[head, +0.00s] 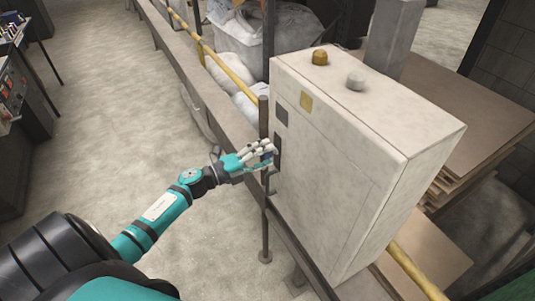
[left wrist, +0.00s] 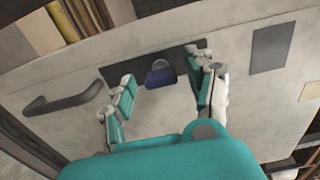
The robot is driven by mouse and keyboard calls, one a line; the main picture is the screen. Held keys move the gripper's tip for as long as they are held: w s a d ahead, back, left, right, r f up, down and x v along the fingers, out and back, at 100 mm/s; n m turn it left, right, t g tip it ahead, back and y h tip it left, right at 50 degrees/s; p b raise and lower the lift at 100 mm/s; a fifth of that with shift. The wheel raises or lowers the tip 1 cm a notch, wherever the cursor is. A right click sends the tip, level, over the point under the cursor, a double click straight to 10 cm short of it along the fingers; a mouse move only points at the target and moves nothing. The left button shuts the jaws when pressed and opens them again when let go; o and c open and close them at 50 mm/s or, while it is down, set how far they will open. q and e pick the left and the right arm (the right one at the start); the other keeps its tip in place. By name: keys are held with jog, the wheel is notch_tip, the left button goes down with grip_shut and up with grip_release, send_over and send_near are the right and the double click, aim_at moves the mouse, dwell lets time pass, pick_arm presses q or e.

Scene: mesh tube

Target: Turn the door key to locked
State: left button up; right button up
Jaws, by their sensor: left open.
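The door key (left wrist: 160,74) is a small dark blue piece on a dark plate (left wrist: 135,72) on the cabinet front in the left wrist view. It sits between the fingers of my left gripper (left wrist: 163,88), which is open with a finger on each side and a visible gap to the key. In the head view my left gripper (head: 262,155) is at the near left face of the pale cabinet (head: 345,150), and its fingers largely cover the key. My right gripper is not in view.
A dark door handle (left wrist: 63,100) sticks out left of the key in the left wrist view. A thin dark post (head: 264,220) and a yellow rail (head: 232,73) run close to the cabinet. Stacked boards (head: 470,130) lie behind it.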

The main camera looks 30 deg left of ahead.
pick_arm(q)
jog(key=v, duration=1.1)
jog(key=shift+w, duration=0.1)
